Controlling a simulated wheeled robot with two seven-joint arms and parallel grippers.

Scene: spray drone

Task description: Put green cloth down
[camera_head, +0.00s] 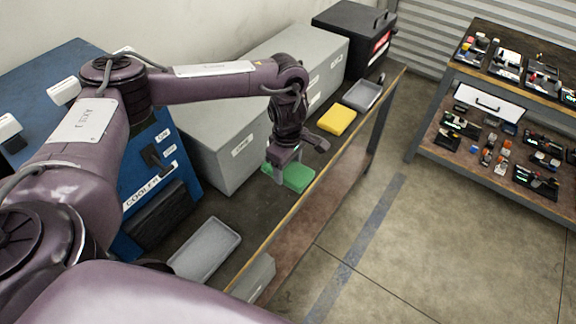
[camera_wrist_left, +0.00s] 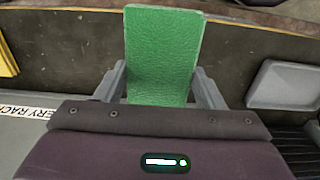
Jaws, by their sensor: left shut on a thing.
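The green cloth (camera_head: 296,177) is a flat rectangular piece by the bench's front edge in the head view. It also shows in the left wrist view (camera_wrist_left: 162,55), between the two grey fingers. My left gripper (camera_head: 282,166) points down at the cloth and is shut on it. In the wrist view the left gripper (camera_wrist_left: 165,88) has a finger along each long side of the cloth. I cannot tell whether the cloth touches the bench top. My right gripper is not in view.
The workbench (camera_head: 262,209) carries a yellow cloth (camera_head: 336,120), a grey tray (camera_head: 362,95) behind it and another grey tray (camera_head: 206,250) at the near end. Grey boxes (camera_head: 222,150) and a blue panel (camera_head: 150,205) line the back. A tool shelf (camera_head: 470,80) stands right, across open floor.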

